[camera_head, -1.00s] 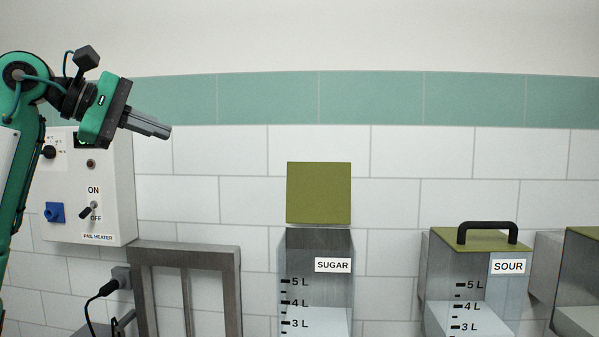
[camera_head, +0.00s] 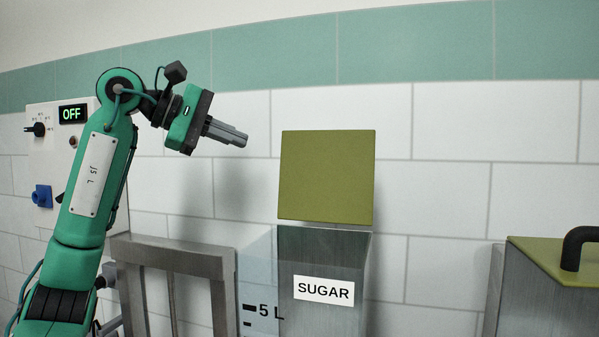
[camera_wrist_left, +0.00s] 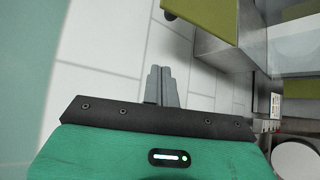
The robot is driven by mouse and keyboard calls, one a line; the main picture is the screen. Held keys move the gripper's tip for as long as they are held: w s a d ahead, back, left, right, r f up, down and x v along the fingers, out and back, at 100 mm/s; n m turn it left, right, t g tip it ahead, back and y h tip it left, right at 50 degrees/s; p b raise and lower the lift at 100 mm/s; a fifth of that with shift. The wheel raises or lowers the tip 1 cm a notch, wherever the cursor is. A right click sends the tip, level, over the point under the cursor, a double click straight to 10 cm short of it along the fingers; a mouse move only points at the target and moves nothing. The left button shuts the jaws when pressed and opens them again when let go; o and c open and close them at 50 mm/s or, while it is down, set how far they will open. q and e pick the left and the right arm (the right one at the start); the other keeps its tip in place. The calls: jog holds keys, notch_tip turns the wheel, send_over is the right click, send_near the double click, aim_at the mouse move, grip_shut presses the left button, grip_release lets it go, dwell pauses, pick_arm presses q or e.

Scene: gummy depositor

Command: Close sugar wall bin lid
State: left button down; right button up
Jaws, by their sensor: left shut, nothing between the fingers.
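The sugar wall bin (camera_head: 350,255) hangs on the tiled wall with a SUGAR label on its front. Its olive-green lid (camera_head: 327,177) stands upright, open, above the back of the bin. In the left wrist view the lid (camera_wrist_left: 205,15) shows at the top, with the bin (camera_wrist_left: 228,48) beside it. My left gripper (camera_head: 246,140) is shut and empty, to the left of the lid and apart from it, at about the height of the lid's upper part. Its closed fingers also show in the left wrist view (camera_wrist_left: 161,72). My right gripper is not in view.
A second bin with a closed olive lid (camera_head: 555,258) and black handle is at the right. A grey metal frame (camera_head: 180,258) stands left of the sugar bin. A control box (camera_head: 45,150) reading OFF is on the wall behind my left arm. The wall above the lid is clear.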

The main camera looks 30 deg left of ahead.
aim_at(284, 153)
pick_arm(q)
jog(key=w+d+f+p, duration=0.1)
jog(key=w+d, duration=0.1)
jog(key=w+d+f+p, duration=0.1)
jog(key=w+d+p, duration=0.1)
jog(key=w+d+f+p, duration=0.1)
jog(key=w+d, duration=0.1)
jog(key=d, duration=0.1)
jog(key=shift+w+d+f+p, duration=0.1)
jog(key=shift+w+f+p, duration=0.1)
jog(key=shift+w+p, duration=0.1)
jog(key=shift+s+d+r, duration=0.15)
jog(key=shift+s+d, duration=0.05)
jog(key=shift+s, duration=0.3)
jog(key=shift+w, duration=0.25)
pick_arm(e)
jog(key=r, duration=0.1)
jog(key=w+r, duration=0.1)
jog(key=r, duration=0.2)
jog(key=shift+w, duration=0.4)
pick_arm(q)
jog(key=shift+s, duration=0.1)
jog(key=shift+s+d+t+b, duration=0.1)
jog(key=shift+s+t+b, duration=0.2)
jog(key=shift+b, duration=0.1)
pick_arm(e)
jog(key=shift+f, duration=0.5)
